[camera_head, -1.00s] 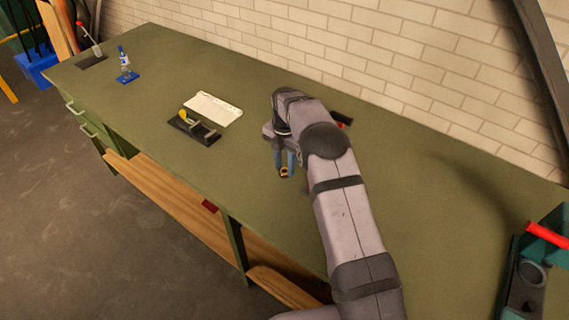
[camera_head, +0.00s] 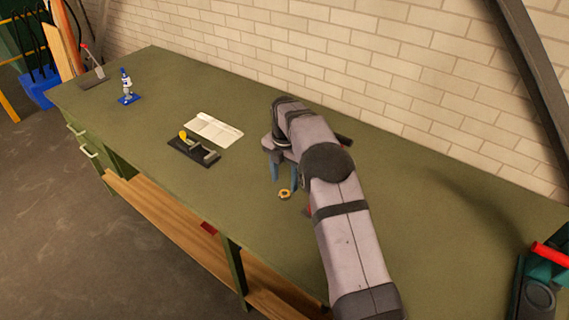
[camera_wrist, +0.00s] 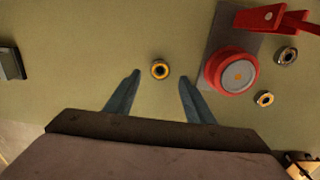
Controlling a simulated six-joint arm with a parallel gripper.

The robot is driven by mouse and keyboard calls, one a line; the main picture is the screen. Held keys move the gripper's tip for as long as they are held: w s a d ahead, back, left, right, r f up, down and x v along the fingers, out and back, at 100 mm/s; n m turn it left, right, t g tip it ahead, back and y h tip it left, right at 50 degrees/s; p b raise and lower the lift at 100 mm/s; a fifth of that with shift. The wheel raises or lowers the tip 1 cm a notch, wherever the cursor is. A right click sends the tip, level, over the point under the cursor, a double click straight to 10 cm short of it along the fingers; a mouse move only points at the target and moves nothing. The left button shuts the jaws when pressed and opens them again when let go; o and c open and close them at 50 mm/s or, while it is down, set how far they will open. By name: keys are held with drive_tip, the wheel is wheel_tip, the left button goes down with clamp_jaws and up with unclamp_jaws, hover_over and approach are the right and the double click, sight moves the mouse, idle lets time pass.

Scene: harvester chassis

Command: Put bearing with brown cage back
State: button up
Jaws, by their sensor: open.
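A small ring bearing (camera_wrist: 160,69) with a yellow-orange ring and dark centre lies flat on the green bench. It also shows in the head view (camera_head: 284,194), just below my fingertips. My gripper (camera_wrist: 160,76) is open and empty, its two blue fingers on either side of the bearing in the wrist view, with gaps on both sides. In the head view my gripper (camera_head: 284,180) is a little above the bearing. Two more bearings lie to the right in the wrist view: a greyish one (camera_wrist: 286,54) and one with an orange ring (camera_wrist: 264,98). Which has the brown cage is unclear.
A red round device (camera_wrist: 232,73) on a grey plate stands right of the bearing. On the green bench (camera_head: 400,220), a black fixture with a yellow knob (camera_head: 193,149), a white sheet (camera_head: 214,130) and a blue-based item (camera_head: 127,88) stand to the left.

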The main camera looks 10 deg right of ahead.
sight(286, 195)
wheel_tip(286, 195, up, 8)
drive_tip(key=b, duration=0.1)
drive_tip(key=shift+r, duration=0.25)
drive_tip(key=s+d+f+m, duration=0.2)
drive_tip(key=s+f+m, duration=0.1)
drive_tip(key=s+m, duration=1)
drive_tip(key=s+d+f+m, duration=0.2)
drive_tip(key=s+m, duration=1.2)
drive_tip(key=s, duration=0.7)
drive_tip(key=shift+s+f, duration=0.25)
drive_tip(key=shift+f, duration=0.2)
